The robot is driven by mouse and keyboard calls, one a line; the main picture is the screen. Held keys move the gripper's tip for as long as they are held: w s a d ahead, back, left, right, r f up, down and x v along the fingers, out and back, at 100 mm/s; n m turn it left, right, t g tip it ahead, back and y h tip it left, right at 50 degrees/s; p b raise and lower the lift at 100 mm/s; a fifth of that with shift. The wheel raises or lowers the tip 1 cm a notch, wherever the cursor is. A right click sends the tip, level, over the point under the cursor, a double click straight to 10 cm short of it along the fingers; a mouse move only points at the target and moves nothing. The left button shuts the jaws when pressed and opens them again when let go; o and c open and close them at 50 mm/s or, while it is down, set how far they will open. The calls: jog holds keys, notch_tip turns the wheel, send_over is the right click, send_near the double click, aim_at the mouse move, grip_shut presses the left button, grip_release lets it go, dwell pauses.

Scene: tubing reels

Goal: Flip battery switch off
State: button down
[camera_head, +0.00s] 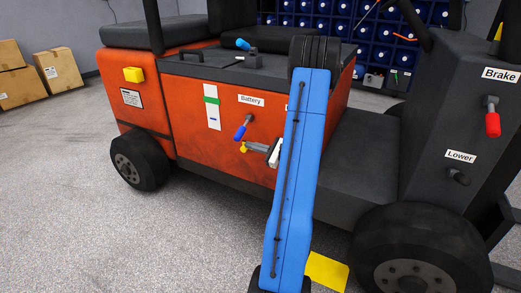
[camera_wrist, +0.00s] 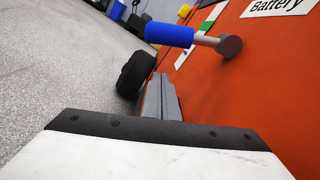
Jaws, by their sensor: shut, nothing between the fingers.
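The battery switch (camera_head: 241,131) is a lever with a blue grip on the side of the orange vehicle, beside the "Battery" label (camera_head: 251,100). Its blue grip hangs down and to the left from a round pivot. In the wrist view the switch (camera_wrist: 170,34) shows large, with its grey stem and dark pivot, ahead of my fingers. My gripper (camera_head: 252,147) is just below and right of the switch. In the wrist view my gripper (camera_wrist: 158,80) has its grey fingers together and empty, with a visible gap to the blue grip.
A red brake lever (camera_head: 492,121) and a "Lower" knob (camera_head: 458,177) are on the right column. Cardboard boxes (camera_head: 57,71) stand at the far left. Floor at left is clear.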

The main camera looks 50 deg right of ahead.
aim_at(245, 125)
jog(key=shift+w+a+r, duration=0.1)
jog(key=shift+a+r, duration=0.3)
jog(key=shift+r, duration=0.45)
jog(key=shift+w+a+r, duration=0.1)
jog(key=shift+a+r, duration=0.3)
jog(key=shift+r, duration=0.45)
jog(key=shift+s+a+r+m, duration=0.1)
jog(key=shift+a+r+m, duration=0.25)
jog(key=shift+r+m, duration=1.15)
jog(key=shift+s+a+r+m, duration=0.1)
jog(key=shift+a+r+m, duration=0.3)
jog(key=shift+r+m, duration=1.05)
jog(key=shift+s+a+r+m, duration=0.1)
jog(key=shift+a+r+m, duration=0.25)
jog(key=shift+r+m, duration=1.15)
